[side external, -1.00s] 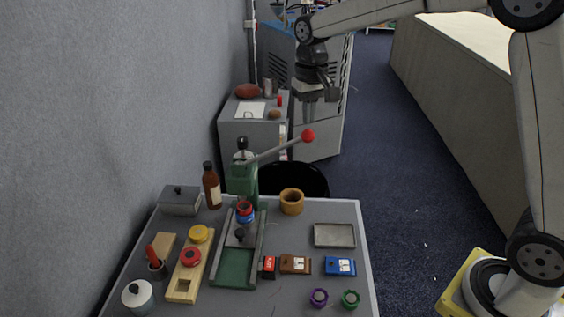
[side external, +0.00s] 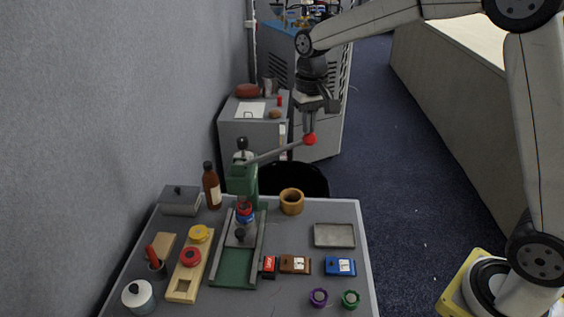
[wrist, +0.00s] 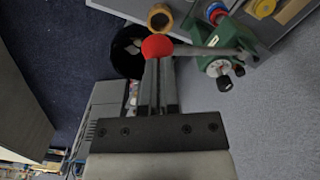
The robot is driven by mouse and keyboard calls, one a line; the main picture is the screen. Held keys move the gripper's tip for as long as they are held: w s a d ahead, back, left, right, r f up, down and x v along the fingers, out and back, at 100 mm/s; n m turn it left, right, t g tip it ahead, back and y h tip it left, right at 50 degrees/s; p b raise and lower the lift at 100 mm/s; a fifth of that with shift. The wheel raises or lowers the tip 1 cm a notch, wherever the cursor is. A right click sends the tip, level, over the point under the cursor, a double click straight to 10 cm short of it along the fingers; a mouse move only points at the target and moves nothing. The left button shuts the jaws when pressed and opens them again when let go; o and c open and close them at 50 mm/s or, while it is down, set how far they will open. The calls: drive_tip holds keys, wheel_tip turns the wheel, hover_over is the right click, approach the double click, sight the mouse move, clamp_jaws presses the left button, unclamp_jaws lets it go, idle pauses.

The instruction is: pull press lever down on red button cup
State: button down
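The green arbor press (side external: 243,180) stands at the back of the grey table. Its long lever (side external: 276,152) points right and slightly up, ending in a red ball knob (side external: 310,139). My gripper (side external: 309,133) points down with its fingertips at the top of the knob, seemingly touching it. In the wrist view, the fingers (wrist: 159,65) are close together and the knob (wrist: 157,46) sits at their tips, not between them. The red button cup (side external: 244,207) is under the press, on a blue part. It also shows in the wrist view (wrist: 216,10).
A brown bottle (side external: 211,186) stands left of the press and a tan cup (side external: 291,201) right of it. A black bin (side external: 300,178) is behind the table, below the knob. A grey cabinet (side external: 240,134) stands farther back. The front of the table holds several small parts.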

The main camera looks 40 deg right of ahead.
sight(314, 135)
drive_tip(key=shift+s+d+f, duration=0.2)
drive_tip(key=shift+f, duration=0.5)
drive_tip(key=shift+s+d+f, duration=0.2)
drive_tip(key=shift+f, duration=0.5)
drive_tip(key=shift+s+d+f, duration=0.15)
drive_tip(key=shift+f, duration=0.65)
drive_tip(key=shift+s+d+f, duration=0.1)
drive_tip(key=shift+f, duration=0.85)
drive_tip(key=shift+s+f, duration=0.1)
drive_tip(key=shift+f, duration=1.35)
drive_tip(key=shift+f, duration=0.15)
